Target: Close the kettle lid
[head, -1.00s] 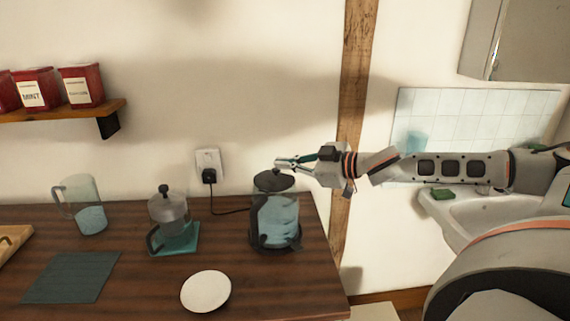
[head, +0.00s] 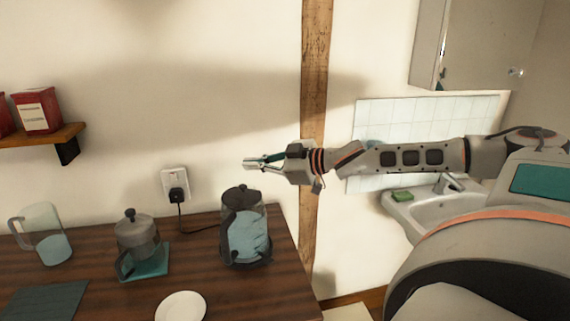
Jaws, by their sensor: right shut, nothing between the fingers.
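The kettle (head: 247,234) stands at the right end of the dark wooden counter. It has a clear body with bluish water inside, a black handle at its left and a black base. Its black lid (head: 241,196) lies over the top; I cannot tell whether it is fully shut. My right gripper (head: 250,164) reaches in from the right, with its fingers pointing left. It is shut and empty, a little above the lid with a visible gap. My left gripper is not in view.
A moka pot (head: 137,239) on a teal mat, a glass jug (head: 45,236) and a white plate (head: 181,308) stand left of the kettle. A plug (head: 177,194) sits in the wall behind. A wooden post (head: 314,100) and a sink (head: 430,214) are at the right.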

